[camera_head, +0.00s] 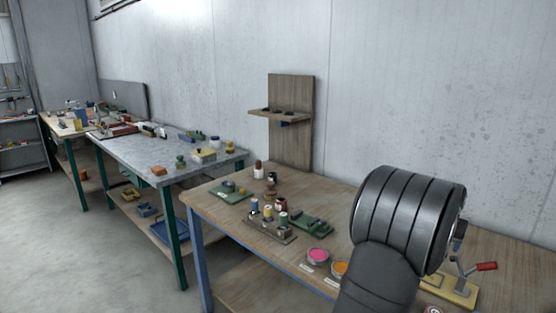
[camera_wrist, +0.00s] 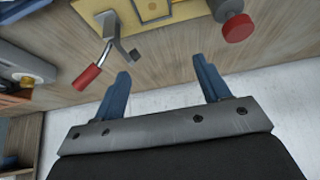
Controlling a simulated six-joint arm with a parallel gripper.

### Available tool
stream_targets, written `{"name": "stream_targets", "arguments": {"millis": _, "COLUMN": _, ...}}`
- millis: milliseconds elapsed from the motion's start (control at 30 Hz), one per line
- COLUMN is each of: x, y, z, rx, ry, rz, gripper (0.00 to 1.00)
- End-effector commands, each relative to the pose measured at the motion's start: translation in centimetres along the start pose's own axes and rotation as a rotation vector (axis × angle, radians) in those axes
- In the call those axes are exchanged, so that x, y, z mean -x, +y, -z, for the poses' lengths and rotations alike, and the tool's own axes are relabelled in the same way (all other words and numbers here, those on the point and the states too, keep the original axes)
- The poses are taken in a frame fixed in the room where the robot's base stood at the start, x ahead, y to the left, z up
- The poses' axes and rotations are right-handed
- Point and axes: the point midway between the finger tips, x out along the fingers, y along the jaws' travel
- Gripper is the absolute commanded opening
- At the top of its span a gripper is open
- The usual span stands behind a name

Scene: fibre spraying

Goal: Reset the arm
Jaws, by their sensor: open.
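My gripper (camera_wrist: 163,88) shows in the wrist view with its two blue fingers spread wide apart and nothing between them. It is over the wooden workbench near its edge, with pale floor beyond. In the head view my dark arm covers the right part of the bench and hides the gripper. A toggle clamp with a red handle (camera_wrist: 87,77) stands on a yellow plate (camera_wrist: 165,12) close by the left finger, apart from it. The same red handle (camera_head: 486,266) shows at the right of the head view.
The wooden bench (camera_head: 225,209) holds a rack of bottles (camera_head: 268,229), a green fixture (camera_head: 311,226), and pink (camera_head: 318,256) and orange (camera_head: 340,268) dishes. A wooden shelf stand (camera_head: 292,140) rises at the back. A red-ended cylinder (camera_wrist: 237,27) is near the right finger.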

Motion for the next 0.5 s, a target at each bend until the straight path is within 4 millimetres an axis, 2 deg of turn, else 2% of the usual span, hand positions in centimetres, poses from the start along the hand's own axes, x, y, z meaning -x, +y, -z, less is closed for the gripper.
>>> {"name": "stream_targets", "arguments": {"millis": 200, "x": -1.6, "y": 0.1, "z": -0.9, "rx": -0.001, "ry": 0.000, "rz": -0.001, "gripper": 0.69}}
{"name": "stream_targets", "arguments": {"millis": 500, "x": -1.8, "y": 0.1, "z": -1.0, "rx": -0.001, "ry": 0.001, "rz": -0.001, "gripper": 0.69}}
